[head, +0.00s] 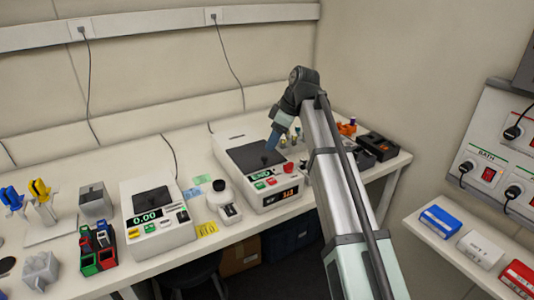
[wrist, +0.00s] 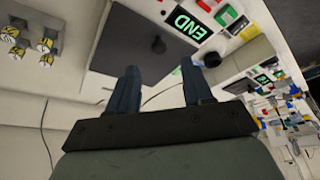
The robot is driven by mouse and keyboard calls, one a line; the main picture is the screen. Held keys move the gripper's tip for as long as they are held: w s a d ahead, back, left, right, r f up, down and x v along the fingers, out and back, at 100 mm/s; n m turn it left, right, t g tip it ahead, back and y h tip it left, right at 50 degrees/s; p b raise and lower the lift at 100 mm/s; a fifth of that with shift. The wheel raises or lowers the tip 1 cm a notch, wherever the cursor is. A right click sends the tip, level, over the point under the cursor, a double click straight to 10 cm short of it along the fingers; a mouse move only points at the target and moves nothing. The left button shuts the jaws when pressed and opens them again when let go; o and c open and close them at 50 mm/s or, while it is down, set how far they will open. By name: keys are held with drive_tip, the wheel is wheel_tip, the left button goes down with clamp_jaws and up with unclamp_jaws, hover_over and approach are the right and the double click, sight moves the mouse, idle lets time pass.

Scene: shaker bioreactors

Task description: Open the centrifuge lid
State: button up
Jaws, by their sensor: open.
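The centrifuge (head: 232,148) is a white box on the bench with a dark lid (head: 248,157) on top. The lid looks shut and flat. My gripper (head: 271,143) is above the lid, pointing down. I cannot tell how far the fingertips are from the lid.
Left of the centrifuge stand a small white device with a round top (head: 219,190) and a dark-topped instrument (head: 153,205) reading 0.00. Small tubes (head: 290,137) and dark boxes (head: 378,146) crowd the right. A side shelf (head: 450,250) holds coloured boxes.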

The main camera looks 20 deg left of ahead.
sight(265, 157)
drive_tip(key=shift+x, duration=3.2)
clamp_jaws()
